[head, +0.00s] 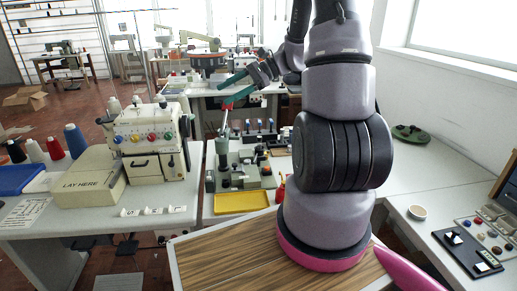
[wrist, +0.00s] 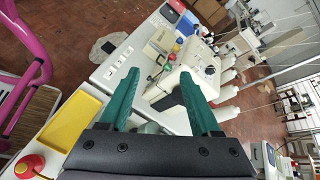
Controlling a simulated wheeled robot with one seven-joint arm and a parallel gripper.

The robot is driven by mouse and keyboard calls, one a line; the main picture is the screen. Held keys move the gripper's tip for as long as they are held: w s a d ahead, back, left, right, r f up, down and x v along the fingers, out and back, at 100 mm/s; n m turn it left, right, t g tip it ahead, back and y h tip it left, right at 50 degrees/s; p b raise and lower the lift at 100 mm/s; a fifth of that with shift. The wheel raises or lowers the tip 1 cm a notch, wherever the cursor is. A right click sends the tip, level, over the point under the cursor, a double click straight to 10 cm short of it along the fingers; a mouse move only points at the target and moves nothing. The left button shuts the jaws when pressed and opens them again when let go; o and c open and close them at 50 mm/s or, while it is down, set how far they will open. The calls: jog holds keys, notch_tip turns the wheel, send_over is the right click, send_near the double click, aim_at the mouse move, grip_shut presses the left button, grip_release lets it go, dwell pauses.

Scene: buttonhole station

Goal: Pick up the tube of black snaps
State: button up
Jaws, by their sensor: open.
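My gripper (head: 223,96) is raised over the far part of the station in the head view, with its teal fingers pointing left. In the wrist view its two teal fingers (wrist: 158,77) stand wide apart with nothing between them. I cannot make out a tube of black snaps for certain in either view. A row of small dark-topped and blue items (head: 260,127) stands on the bench below and to the right of the gripper in the head view; they are too small to identify.
A green press (head: 228,165) and a yellow tray (head: 242,202) sit mid-bench. A cream sewing machine (head: 150,140), thread cones (head: 75,140) and a "LAY HERE" box (head: 90,182) stand left.

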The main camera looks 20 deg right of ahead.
jog(key=w+d+f+m+t+y, duration=0.1)
jog(key=w+d+f+m+t, duration=0.25)
jog(key=w+d+f, duration=0.2)
jog(key=m+t+h, duration=0.7)
jog(key=m+t, duration=0.3)
jog(key=m, duration=0.4)
send_near(260, 143)
jog(key=shift+w+d+f, duration=0.1)
jog(key=shift+w+f, duration=0.15)
jog(key=shift+f, duration=0.1)
jog(key=shift+w+f, duration=0.2)
jog(key=shift+f, duration=0.05)
jog(key=x, duration=1)
jog(key=shift+w+r, duration=0.1)
jog(key=shift+r, duration=0.15)
grip_shut()
